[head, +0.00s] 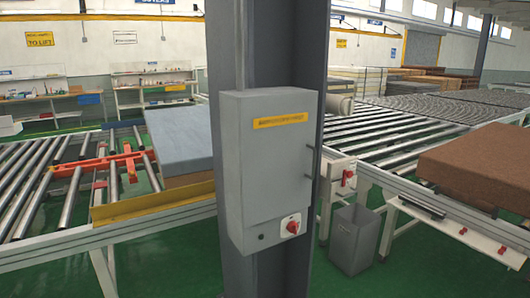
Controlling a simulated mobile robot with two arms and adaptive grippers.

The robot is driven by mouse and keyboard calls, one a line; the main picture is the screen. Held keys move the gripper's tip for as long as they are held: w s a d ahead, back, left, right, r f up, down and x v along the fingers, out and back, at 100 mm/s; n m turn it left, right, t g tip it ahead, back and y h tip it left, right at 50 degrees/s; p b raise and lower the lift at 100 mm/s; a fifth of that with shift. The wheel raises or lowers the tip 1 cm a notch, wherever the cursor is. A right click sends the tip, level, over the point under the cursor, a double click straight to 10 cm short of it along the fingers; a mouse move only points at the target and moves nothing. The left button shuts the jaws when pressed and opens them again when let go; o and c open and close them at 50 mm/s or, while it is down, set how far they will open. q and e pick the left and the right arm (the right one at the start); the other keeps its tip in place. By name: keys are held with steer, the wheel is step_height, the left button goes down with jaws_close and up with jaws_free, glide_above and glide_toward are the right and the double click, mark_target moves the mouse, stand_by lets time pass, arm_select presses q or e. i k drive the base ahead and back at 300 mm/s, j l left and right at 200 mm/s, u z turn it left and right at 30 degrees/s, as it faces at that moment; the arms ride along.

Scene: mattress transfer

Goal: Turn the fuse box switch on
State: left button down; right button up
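A grey fuse box (270,180) with a yellow label (283,120) is mounted on a dark steel column in the middle of the head view. Its door looks closed, with a thin handle on the right side. A red rotary switch (292,227) on a white plate sits at the lower right of the box front. The switch is too small to tell its position for sure. A small dark round spot is to its left. Neither of my grippers is in view.
Roller conveyors run on the left (30,180) and right (400,135) of the column (272,45). A grey bin (354,240) stands on the green floor to the right. A brown mattress block (480,165) lies at the far right, a grey one (182,140) at left.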

mark_target(293, 227)
steer(key=i+l, duration=0.15)
steer(key=l, duration=0.2)
steer(key=i+l+u, duration=0.1)
steer(key=l, duration=0.25)
steer(key=i+l, duration=0.2)
steer(key=l, duration=0.15)
steer(key=i+l+u, duration=0.1)
steer(key=l, duration=0.2)
